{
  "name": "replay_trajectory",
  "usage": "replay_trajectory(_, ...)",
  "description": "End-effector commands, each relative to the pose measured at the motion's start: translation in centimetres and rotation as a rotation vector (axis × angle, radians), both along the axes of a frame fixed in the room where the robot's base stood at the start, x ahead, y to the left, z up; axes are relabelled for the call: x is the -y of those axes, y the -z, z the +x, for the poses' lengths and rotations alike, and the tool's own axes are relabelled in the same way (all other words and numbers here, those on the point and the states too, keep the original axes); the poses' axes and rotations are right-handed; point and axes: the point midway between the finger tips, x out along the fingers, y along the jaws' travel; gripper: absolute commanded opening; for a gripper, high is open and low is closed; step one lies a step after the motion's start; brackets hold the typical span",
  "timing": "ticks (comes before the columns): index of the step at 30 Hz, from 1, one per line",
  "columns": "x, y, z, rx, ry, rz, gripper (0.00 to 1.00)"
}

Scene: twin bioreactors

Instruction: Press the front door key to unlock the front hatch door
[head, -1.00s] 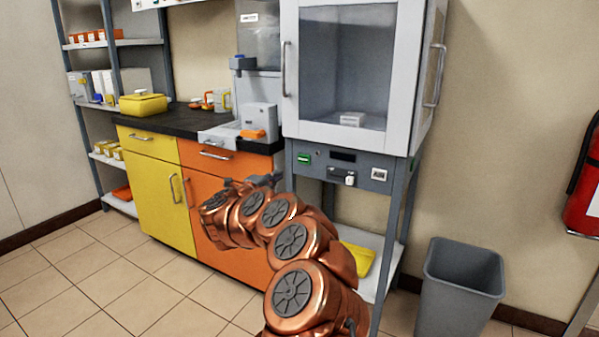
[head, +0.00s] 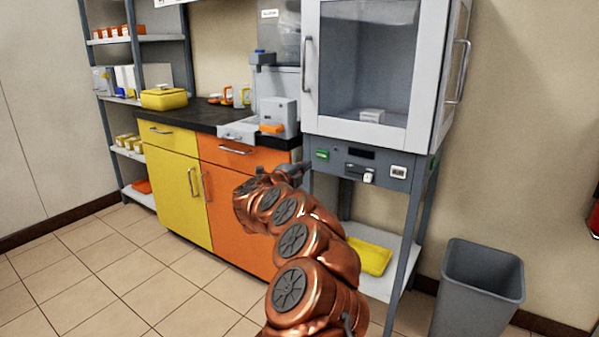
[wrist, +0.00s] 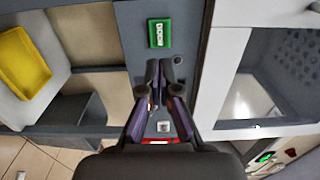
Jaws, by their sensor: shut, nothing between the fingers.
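The control panel (head: 345,170) runs under the glass-fronted cabinet. A green key (head: 322,155) with a white label sits at its left end. In the wrist view this green key (wrist: 160,33) lies just beyond my fingertips, near the top; its lettering is too small to read surely. My gripper (wrist: 160,70) is shut and empty, with its fingertips over the panel, apart from the green key in the picture. In the head view my gripper is small and partly hidden by my copper arm. The front hatch door (head: 364,70), with a glass pane, looks closed.
A small round grey knob (wrist: 178,60) sits beside the fingertips. A yellow tray (head: 370,256) lies on the shelf below. An orange cabinet (head: 235,200) stands left, a grey bin (head: 478,290) right.

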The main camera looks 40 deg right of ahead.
Motion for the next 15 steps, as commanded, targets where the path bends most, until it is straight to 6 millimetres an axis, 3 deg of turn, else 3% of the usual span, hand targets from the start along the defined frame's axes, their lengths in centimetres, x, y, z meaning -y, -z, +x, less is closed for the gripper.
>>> replay_trajectory(15,4.5,0.0,1.3,0.001,0.001,-0.003,0.00)
